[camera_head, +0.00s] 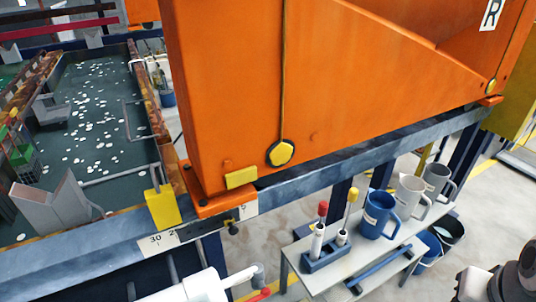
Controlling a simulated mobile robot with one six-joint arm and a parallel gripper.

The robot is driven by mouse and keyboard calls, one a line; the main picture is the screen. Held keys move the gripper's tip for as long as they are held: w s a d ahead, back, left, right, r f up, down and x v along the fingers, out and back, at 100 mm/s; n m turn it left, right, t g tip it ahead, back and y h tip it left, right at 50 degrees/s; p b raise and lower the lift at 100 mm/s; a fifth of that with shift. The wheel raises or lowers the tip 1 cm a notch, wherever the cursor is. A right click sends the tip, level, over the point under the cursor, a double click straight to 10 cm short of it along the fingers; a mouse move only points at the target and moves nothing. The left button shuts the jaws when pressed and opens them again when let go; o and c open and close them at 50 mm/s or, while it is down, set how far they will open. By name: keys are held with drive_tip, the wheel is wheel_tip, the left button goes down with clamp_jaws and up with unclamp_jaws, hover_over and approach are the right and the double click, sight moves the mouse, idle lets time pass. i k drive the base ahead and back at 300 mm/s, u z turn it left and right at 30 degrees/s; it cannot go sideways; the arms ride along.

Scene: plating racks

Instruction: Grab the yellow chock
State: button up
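A yellow block (163,207), which looks like the chock, stands upright on the blue-grey rail at the tank's front edge. It is just left of the orange housing's foot, above a white label reading "30 2". A smaller yellow piece (241,178) is on the lower front of the orange housing. A dark grey, rounded part of my arm or gripper (497,283) shows at the bottom right corner, far from the yellow block. Its fingertips cannot be made out, and nothing is seen held in it.
The large orange housing (230,90) rests on the rail (350,158). A side table (330,277) holds blue and grey jugs (378,214) and a blue holder (325,254). A white cylinder (190,290) with a red-handled fitting is below the rail. The tank (105,125) holds white floating pieces.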

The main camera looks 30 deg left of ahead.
sight(161, 200)
drive_tip(key=z, duration=0.25)
drive_tip(key=k, duration=1.9)
drive_tip(key=u, duration=2)
drive_tip(key=i, duration=1.5)
drive_tip(key=u, duration=0.05)
